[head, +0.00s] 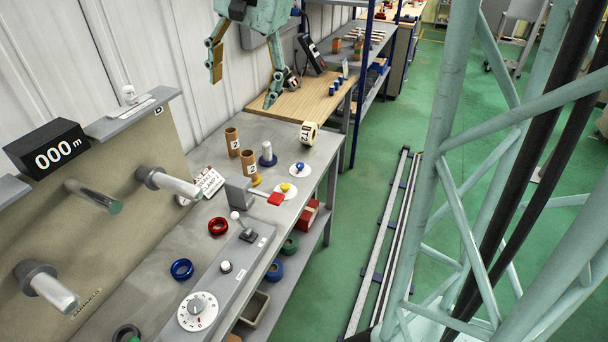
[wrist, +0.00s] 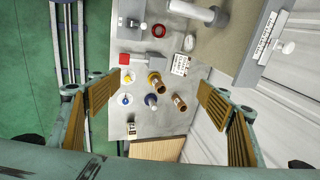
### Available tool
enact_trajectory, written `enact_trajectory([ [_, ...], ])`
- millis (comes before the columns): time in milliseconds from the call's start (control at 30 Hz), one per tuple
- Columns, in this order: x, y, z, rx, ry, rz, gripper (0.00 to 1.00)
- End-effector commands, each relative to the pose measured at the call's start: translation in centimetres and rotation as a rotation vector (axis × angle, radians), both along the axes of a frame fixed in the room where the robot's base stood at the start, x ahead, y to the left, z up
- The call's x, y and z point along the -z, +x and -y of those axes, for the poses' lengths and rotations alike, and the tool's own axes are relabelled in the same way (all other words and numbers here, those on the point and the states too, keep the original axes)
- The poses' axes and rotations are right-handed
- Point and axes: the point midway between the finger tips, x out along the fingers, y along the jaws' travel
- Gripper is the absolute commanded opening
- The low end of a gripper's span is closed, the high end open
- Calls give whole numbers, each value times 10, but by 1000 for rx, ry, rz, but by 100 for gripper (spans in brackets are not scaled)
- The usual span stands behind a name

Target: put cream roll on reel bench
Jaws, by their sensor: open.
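The cream roll (head: 309,133), with a dark-lettered label on its side, is near the far right corner of the grey bench (head: 225,211), which I take to be the reel bench. In the wrist view the cream roll (wrist: 131,131) shows small near the bench's lower edge, close to the wooden top. My gripper (head: 243,88) hangs over the far end of the bench and the wooden top, up and left of the roll. Its fingers are wide apart with nothing between them. In the wrist view my gripper (wrist: 158,95) frames the bench top, well above it.
Two brown tubes (head: 233,142) and a white post on a blue base (head: 267,154) stand near the roll. A wooden-topped table (head: 300,95) adjoins the far end. A wall panel with spindles (head: 170,183) is at left. Red and blue rings (head: 182,269) lie nearer.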

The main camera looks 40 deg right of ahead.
Motion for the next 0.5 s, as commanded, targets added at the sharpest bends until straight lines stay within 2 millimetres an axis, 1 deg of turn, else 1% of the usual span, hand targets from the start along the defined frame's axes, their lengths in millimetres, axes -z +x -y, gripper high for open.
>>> enact_trajectory([
  [33, -11, -11, -9, -30, -15, 14, 71],
  [100, -15, -24, -17, -73, -33, 18, 71],
  [267, -22, -55, -37, -169, -71, 24, 71],
  [500, -29, -102, -61, -310, -128, 31, 71],
])
